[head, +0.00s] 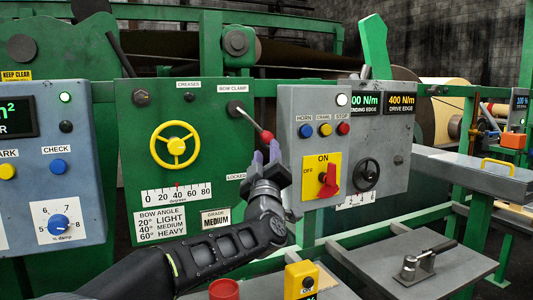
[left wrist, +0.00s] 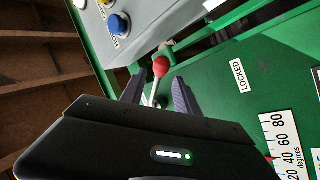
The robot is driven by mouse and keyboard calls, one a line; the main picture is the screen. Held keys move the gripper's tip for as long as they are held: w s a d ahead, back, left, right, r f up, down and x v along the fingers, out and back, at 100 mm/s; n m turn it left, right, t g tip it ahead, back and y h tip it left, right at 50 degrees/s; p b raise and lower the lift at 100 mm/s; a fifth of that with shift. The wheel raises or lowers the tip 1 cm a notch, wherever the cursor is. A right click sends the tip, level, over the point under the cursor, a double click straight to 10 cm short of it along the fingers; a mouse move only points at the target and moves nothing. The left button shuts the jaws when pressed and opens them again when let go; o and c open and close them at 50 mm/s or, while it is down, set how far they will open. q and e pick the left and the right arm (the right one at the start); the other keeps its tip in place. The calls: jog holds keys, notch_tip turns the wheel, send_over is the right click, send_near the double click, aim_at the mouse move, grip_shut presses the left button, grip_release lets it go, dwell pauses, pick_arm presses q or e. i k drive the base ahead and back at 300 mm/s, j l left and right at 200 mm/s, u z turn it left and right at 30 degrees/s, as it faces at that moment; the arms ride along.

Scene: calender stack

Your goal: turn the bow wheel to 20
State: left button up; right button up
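The yellow bow wheel (head: 175,145) is on the green panel. Below it a white scale (head: 177,194) runs 0 to 80 degrees, its red pointer at about 40. The bow clamp lever (head: 250,122) slants down right from its pivot to a red ball knob (head: 267,138), above the LOCKED label (left wrist: 239,76). My left gripper (head: 267,158) is just below the knob, right of the wheel. In the left wrist view its dark fingers (left wrist: 158,93) are apart, with the red knob (left wrist: 160,67) between and beyond the tips; contact cannot be told. My right gripper is not in view.
A blue-grey box (head: 60,165) with a blue knob stands left. A red cup (head: 224,290) and yellow box (head: 301,281) are at the bottom.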

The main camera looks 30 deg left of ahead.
aim_at(177, 147)
jog(key=k+l, duration=0.75)
jog(key=k, duration=0.1)
